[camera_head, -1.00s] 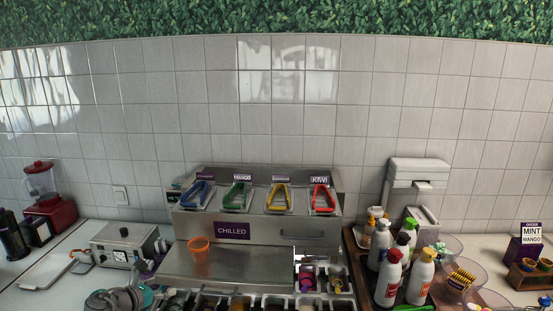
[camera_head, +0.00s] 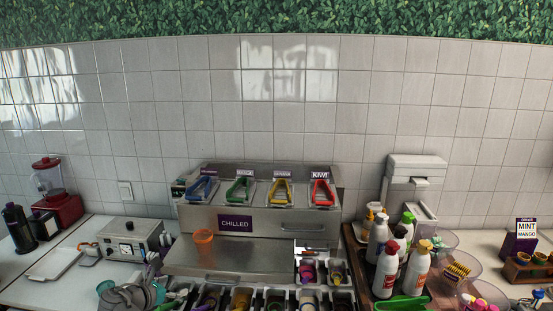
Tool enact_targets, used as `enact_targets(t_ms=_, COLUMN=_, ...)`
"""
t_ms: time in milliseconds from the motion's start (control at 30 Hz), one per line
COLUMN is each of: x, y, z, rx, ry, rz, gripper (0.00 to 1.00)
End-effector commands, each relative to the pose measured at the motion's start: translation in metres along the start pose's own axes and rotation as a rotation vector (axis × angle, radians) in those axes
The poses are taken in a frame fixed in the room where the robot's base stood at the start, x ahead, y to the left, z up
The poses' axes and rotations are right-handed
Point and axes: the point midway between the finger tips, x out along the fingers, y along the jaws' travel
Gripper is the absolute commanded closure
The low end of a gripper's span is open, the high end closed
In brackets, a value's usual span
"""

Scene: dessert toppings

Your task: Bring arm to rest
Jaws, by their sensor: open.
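Part of my arm (camera_head: 132,296), grey with teal caps, shows at the bottom left edge, in front of the counter. I cannot make out my gripper's fingers in this view. An orange cup (camera_head: 203,243) stands upright on the steel ledge of the chilled station (camera_head: 265,225), apart from my arm.
Tongs with blue, green, yellow and red handles lie on the station, the red ones (camera_head: 322,192) rightmost. Topping bins (camera_head: 240,300) line the front. Bottles (camera_head: 378,240) crowd the right tray. A grey appliance (camera_head: 130,240) and red blender (camera_head: 60,208) stand left.

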Motion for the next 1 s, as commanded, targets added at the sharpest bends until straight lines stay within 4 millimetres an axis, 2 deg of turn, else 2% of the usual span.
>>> enact_targets(t_ms=267, x=0.033, y=-0.03, z=0.002, rx=0.127, ry=0.06, rz=-0.062, gripper=0.0)
enact_targets(t_ms=467, x=0.067, y=-0.067, z=0.003, rx=0.285, ry=0.125, rz=-0.143, gripper=0.0)
enact_targets(t_ms=700, x=0.118, y=-0.133, z=0.003, rx=0.575, ry=0.221, rz=-0.297, gripper=0.0)
enact_targets(t_ms=1000, x=0.163, y=-0.214, z=-0.003, rx=0.949, ry=0.307, rz=-0.513, gripper=0.0)
